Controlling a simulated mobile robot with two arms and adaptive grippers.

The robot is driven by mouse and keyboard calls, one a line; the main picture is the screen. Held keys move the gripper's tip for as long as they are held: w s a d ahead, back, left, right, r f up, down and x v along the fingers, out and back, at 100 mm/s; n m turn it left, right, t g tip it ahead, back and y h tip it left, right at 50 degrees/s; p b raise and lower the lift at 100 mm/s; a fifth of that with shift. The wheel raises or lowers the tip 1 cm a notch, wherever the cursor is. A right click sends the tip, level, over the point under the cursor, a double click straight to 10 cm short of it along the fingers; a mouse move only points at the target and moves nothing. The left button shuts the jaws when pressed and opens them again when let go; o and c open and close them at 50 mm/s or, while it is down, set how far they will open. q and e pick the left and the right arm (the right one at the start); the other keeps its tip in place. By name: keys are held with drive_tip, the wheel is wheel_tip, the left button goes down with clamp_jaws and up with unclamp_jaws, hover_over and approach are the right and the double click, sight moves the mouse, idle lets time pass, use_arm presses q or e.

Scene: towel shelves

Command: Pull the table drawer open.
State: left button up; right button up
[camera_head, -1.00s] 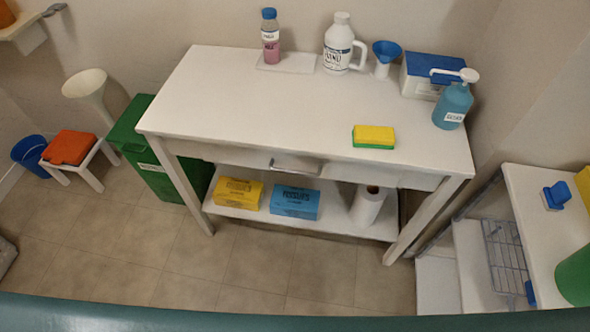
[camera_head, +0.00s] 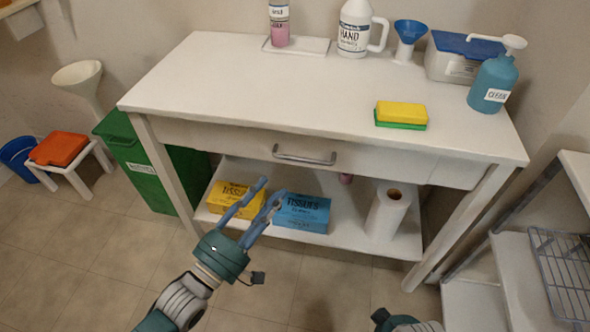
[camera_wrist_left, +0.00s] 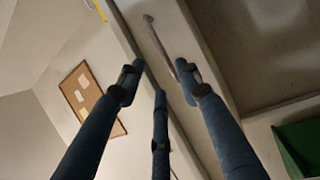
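The white table (camera_head: 300,85) has a wide drawer (camera_head: 390,163) under its top, pushed in flush. Its grey bar handle (camera_head: 305,159) is at the middle of the front. My left gripper (camera_head: 272,188) is open and empty, its blue fingers spread and pointing up toward the drawer, below and left of the handle and apart from it. In the left wrist view, the handle (camera_wrist_left: 160,42) shows beyond the spread fingers, one finger overlapping its lower end. Only a dark piece of my right arm's end shows at the bottom edge of the head view; its fingers are hidden.
On the lower shelf stand a yellow tissue box (camera_head: 230,197), a blue tissue box (camera_head: 303,212) and a paper roll (camera_head: 388,212). A sponge (camera_head: 401,114) and bottles are on the tabletop. A green bin (camera_head: 150,170) stands left, a wire rack (camera_head: 565,270) right. The floor in front is open.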

sight(298, 160)
use_arm(q)
drive_tip(key=x, duration=0.9)
drive_tip(key=shift+b, duration=0.4)
drive_tip(key=shift+w+d, duration=0.3)
drive_tip(key=shift+w, duration=0.25)
use_arm(e)
drive_tip(key=shift+w+r, duration=0.1)
drive_tip(key=shift+r, duration=1.7)
use_arm(q)
clamp_jaws()
